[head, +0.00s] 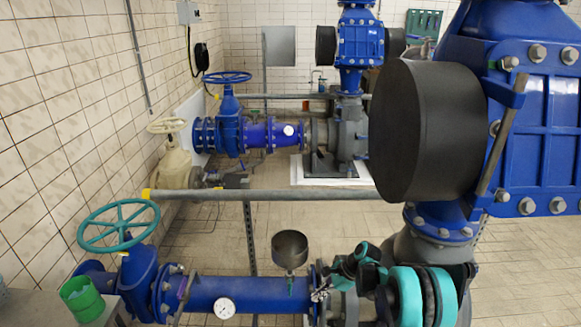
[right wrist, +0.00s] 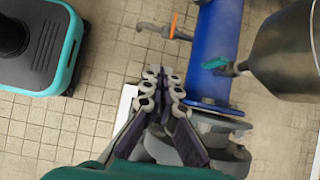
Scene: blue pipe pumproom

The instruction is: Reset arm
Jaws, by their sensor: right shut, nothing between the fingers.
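My right arm comes in at the lower right of the head view, with teal and black links. Its gripper (head: 320,287) is small there and overlaps the flange at the right end of the blue pipe. In the right wrist view the gripper (right wrist: 164,77) shows larger, with its dark fingers drawn together and nothing between them. The fingertips appear beside the blue pipe (right wrist: 217,45); I cannot tell whether they touch it. My left gripper is not in view.
The blue pipe (head: 250,291) carries a gauge (head: 224,308) and a grey funnel (head: 290,250). A teal handwheel valve (head: 118,226) and green cup (head: 81,298) are at left. A large blue pump with a black cylinder (head: 425,130) fills the right. Tiled floor lies beyond the rail (head: 270,195).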

